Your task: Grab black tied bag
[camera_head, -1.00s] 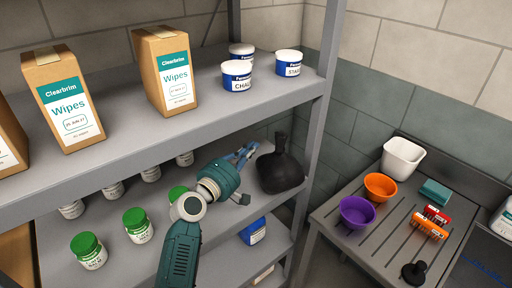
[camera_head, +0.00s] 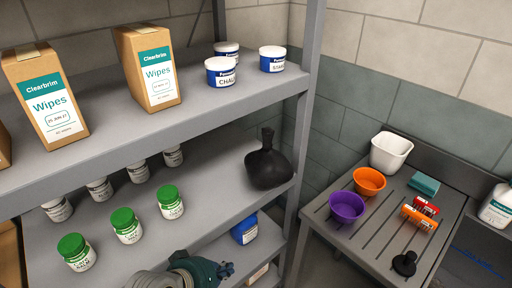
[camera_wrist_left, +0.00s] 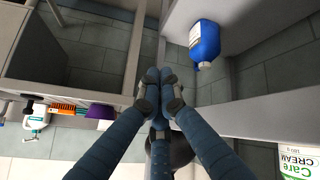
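The black tied bag (camera_head: 268,170) stands on the middle shelf near its right end, its knotted neck pointing up. My left gripper (camera_head: 226,269) is at the bottom of the head view, below and in front of the bag and apart from it. My right gripper is not in view.
Green-lidded jars (camera_head: 126,226) stand on the middle shelf (camera_head: 215,180), left of the bag. Wipes boxes (camera_head: 148,70) and white-lidded tubs (camera_head: 221,72) stand on the shelf above. A blue container (camera_head: 244,230) sits below. A shelf post (camera_head: 302,140) rises right of the bag.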

